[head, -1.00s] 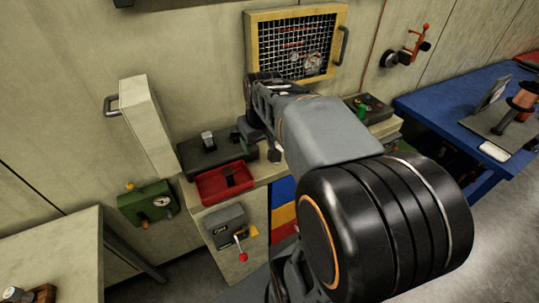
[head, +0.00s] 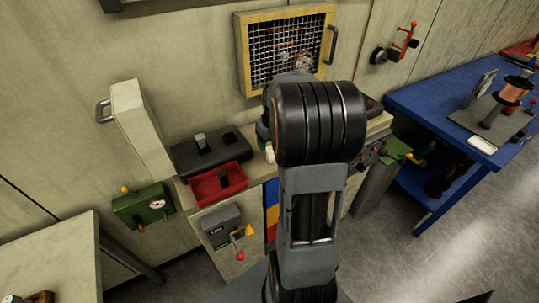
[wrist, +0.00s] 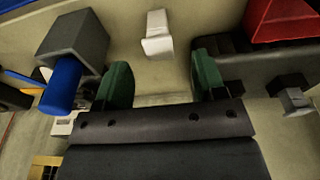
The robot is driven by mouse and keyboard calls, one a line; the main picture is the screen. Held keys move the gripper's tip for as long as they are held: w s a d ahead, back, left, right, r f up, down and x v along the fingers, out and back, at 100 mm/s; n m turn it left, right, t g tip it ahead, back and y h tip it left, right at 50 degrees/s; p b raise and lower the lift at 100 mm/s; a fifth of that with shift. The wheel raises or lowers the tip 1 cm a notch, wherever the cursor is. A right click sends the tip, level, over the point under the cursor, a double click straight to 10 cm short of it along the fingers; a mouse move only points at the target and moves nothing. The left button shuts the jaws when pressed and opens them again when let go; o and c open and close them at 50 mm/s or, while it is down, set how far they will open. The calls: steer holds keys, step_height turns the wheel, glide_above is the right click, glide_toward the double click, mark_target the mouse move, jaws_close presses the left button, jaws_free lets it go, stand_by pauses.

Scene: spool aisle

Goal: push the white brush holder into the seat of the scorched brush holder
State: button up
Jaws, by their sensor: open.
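The white brush holder (wrist: 157,37) stands ahead of my gripper in the wrist view, roughly in line with the gap between the fingers. It shows small in the head view (head: 270,154), at the left edge of my arm. My gripper (wrist: 162,82) is open, its two green fingertips apart with nothing between them. My arm hides it in the head view. A dark piece (head: 224,181) lies in the red tray; I cannot tell if it is the scorched brush holder. A black base (head: 184,158) carries a dark block with a grey piece (head: 200,140); I cannot tell which part is the seat.
The red tray (head: 205,192) sits in front of the black base; its edge shows in the wrist view (wrist: 283,22). A grey block with a blue cylinder (wrist: 64,84) is left in the wrist view. A mesh-fronted cabinet (head: 242,62) hangs behind; a blue bench (head: 420,104) stands right.

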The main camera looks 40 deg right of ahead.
mark_target(271, 149)
steer(key=shift+w+d+f+p, duration=0.1)
steer(key=shift+f+p, duration=0.1)
steer(key=shift+f, duration=0.65)
steer(key=shift+w+a+f+p, duration=0.1)
steer(key=shift+w+f+p, duration=0.1)
steer(key=shift+f, duration=0.65)
steer(key=shift+w+d+f+p, duration=0.1)
steer(key=shift+f+p, duration=0.1)
steer(key=shift+f, duration=0.65)
steer(key=shift+c, duration=0.4)
steer(key=c, duration=0.9)
steer(key=shift+c, duration=0.2)
steer(key=shift+r, duration=0.15)
